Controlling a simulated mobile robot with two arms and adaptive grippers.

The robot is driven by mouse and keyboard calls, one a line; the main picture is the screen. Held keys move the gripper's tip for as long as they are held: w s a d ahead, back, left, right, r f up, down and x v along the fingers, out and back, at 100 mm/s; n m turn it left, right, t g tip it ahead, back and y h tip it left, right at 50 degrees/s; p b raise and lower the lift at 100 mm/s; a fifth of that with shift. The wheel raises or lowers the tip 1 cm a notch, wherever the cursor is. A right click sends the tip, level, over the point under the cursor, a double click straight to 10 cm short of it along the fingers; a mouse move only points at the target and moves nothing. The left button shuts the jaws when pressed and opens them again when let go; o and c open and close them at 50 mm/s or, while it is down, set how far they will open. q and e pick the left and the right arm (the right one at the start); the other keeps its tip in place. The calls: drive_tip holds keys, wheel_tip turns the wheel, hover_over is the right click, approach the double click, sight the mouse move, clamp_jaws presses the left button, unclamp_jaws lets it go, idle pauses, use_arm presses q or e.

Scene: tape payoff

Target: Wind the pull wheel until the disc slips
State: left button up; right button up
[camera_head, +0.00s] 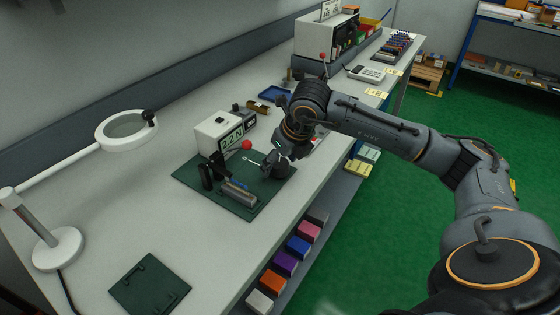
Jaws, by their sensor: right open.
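My right gripper (273,162) hangs over the right part of a dark green mat (250,211), with its arm coming in from the right. It is open; its fingers are small and partly hidden by the wrist. Just left of it is a red ball (246,145) on a thin lever. Behind that stands a white box with a green-lettered readout (220,132) that seems to read 2.2 N. A grey fixture with a blue part (239,192) and a black upright piece (206,176) stand on the mat. I cannot make out the pull wheel or the disc; my gripper may hide them. My left gripper is not in view.
A white magnifier lamp (127,130) stands at the left. A second green mat (150,284) lies at the front. Coloured boxes (285,263) line a shelf below the bench's right edge. A blue tray (274,94) lies behind my wrist. The bench between the mats is clear.

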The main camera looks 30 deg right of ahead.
drive_tip(key=v, duration=1.2)
drive_tip(key=shift+f, duration=0.1)
